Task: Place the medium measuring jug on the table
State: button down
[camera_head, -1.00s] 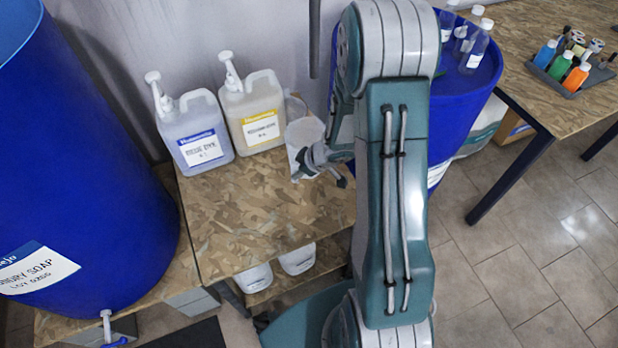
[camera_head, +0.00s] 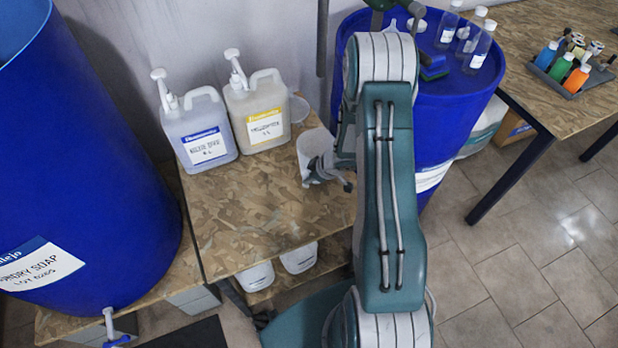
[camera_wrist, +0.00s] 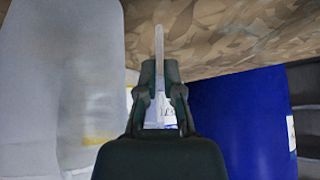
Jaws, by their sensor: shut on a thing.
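A translucent white measuring jug (camera_head: 314,146) is at the right back part of the wooden table (camera_head: 255,215), upright or nearly so. My gripper (camera_head: 326,176) is at its near side, shut on it. In the wrist view, a thin translucent part of the jug stands between my two fingers (camera_wrist: 159,75), and a large pale wall (camera_wrist: 85,60) fills the left side. I cannot tell whether the jug's base touches the table. Another clear jug (camera_head: 299,109) stands behind it, partly hidden. My arm hides the table's right edge.
Two pump canisters, one blue-labelled (camera_head: 200,135) and one yellow-labelled (camera_head: 257,112), stand at the table's back left. A large blue drum (camera_head: 80,170) is at left; another blue drum (camera_head: 440,120) with bottles is behind my arm. The table's front part is clear.

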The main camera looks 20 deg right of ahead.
jog(key=c, duration=0.8)
grip_release()
jog(key=shift+d+f, duration=0.1)
jog(key=shift+d, duration=0.2)
